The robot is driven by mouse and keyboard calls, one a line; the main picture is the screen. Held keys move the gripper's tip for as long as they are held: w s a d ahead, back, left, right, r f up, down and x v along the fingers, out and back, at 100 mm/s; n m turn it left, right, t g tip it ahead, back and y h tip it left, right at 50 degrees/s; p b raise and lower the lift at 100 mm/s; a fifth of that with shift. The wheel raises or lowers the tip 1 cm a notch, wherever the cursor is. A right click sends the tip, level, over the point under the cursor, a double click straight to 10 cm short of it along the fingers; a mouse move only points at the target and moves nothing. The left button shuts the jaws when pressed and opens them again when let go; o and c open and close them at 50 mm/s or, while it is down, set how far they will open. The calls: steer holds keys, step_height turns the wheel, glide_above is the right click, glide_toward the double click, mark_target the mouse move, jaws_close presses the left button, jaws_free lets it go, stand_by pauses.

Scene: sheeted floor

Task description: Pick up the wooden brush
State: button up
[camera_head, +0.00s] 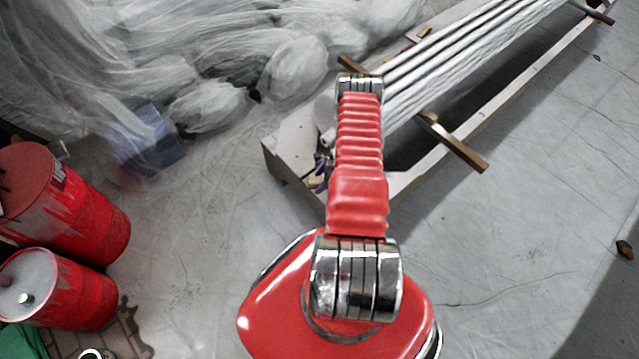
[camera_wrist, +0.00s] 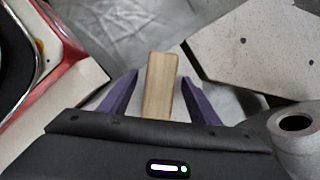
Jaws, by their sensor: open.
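In the wrist view, a pale wooden piece (camera_wrist: 160,88) with a plain rectangular face lies between the two purple fingers of my gripper (camera_wrist: 159,73). I take it to be the wooden brush; no bristles show. The fingers stand open, with a gap on each side of the wood. Its near end is hidden behind the dark gripper body. In the head view, my arm covers most of the gripper, and the brush cannot be made out.
A long pale bench-like frame (camera_head: 412,182) carrying grey rolls (camera_head: 470,50) runs to the upper right, with wooden crossbars (camera_head: 455,143). Red barrels (camera_head: 85,215) stand at left. Sheeted bundles (camera_head: 215,105) fill the back. Floor at lower right is mostly clear.

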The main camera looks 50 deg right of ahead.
steer(key=shift+f, duration=0.25)
stand_by(0.5)
steer(key=c, duration=1.2)
